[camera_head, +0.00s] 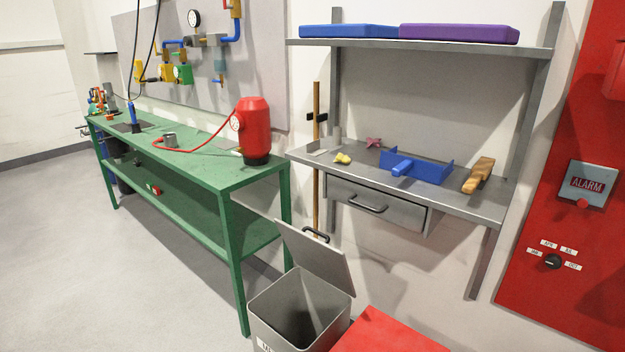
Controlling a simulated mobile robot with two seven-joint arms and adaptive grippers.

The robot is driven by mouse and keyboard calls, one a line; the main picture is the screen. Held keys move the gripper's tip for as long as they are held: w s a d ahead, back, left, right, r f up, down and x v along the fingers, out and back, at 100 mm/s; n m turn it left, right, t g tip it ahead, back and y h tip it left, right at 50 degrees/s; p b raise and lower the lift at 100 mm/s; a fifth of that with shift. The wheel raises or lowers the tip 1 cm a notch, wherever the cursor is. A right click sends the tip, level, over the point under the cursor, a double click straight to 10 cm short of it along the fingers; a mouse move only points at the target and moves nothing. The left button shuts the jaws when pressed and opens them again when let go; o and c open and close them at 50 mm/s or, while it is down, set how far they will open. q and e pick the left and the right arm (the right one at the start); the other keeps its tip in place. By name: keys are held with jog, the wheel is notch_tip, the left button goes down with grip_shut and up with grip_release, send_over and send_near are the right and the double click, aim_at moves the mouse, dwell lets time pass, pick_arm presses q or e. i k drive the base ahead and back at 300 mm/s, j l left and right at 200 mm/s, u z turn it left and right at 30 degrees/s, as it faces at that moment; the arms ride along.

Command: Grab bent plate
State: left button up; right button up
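No piece is clearly recognisable as the bent plate. A blue part (425,172) with raised flat sides and a bar across its front lies on the grey metal bench (455,198) at the right. A small grey piece (318,152) lies near the bench's left end, too small to tell its shape. Neither of my grippers shows in the head view.
A yellow piece (342,158), a small pink piece (374,142) and a wooden-handled tool (479,176) share the bench. Below stands an open grey bin (300,305) beside a red surface (385,335). A green table (215,170) bears a red tank (254,128). Floor at left is clear.

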aim_at(314, 148)
jog(key=i+j, duration=0.15)
jog(key=j, duration=0.2)
jog(key=i+j, duration=0.2)
jog(key=j, duration=0.15)
jog(key=i+j, duration=0.15)
jog(key=j, duration=0.25)
jog(key=i+j, duration=0.15)
jog(key=j, duration=0.2)
jog(key=j+z, duration=0.1)
jog(key=z, duration=0.25)
jog(key=i+j+z, duration=0.1)
jog(key=z, duration=0.3)
jog(key=j+z, duration=0.2)
jog(key=z, duration=0.15)
